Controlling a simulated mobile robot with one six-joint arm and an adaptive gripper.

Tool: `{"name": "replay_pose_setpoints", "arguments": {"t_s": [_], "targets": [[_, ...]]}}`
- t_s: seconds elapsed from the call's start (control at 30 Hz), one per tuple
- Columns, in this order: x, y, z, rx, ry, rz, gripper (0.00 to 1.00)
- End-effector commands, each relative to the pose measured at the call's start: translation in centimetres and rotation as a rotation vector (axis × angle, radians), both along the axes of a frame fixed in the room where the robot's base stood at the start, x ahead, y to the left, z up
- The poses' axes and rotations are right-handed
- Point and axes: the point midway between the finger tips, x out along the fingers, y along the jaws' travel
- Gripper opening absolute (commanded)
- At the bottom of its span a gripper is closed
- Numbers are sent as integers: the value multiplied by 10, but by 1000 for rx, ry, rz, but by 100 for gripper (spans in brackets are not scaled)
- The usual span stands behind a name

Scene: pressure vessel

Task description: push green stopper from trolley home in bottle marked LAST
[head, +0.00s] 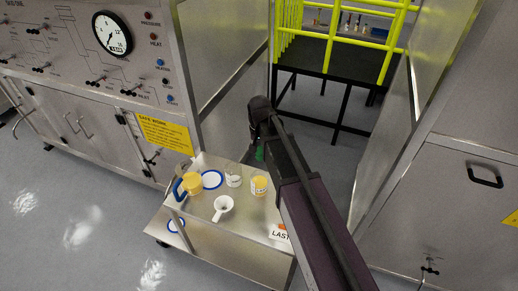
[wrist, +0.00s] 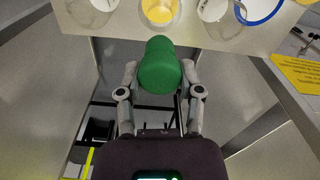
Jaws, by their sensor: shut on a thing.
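The green stopper (wrist: 160,62) is between the two fingers of my gripper (wrist: 159,75) in the wrist view. In the head view a small part of the stopper (head: 260,153) shows beside my dark arm, near the far edge of the trolley (head: 200,215). A white label reading LAST (head: 280,235) shows at the trolley's right front corner, with a bit of orange above it. My arm partly covers that spot, and I cannot tell a bottle's shape or mouth there.
A steel panel with a gauge (head: 113,34) stands behind left. Yellow railing (head: 335,40) stands behind.

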Motion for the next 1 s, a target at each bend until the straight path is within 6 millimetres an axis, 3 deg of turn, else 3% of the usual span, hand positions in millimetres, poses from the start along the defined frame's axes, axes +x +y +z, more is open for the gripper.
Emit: {"name": "replay_pose_setpoints", "arguments": {"t_s": [1.0], "targets": [[0,1,-56,0,0,2,8]]}}
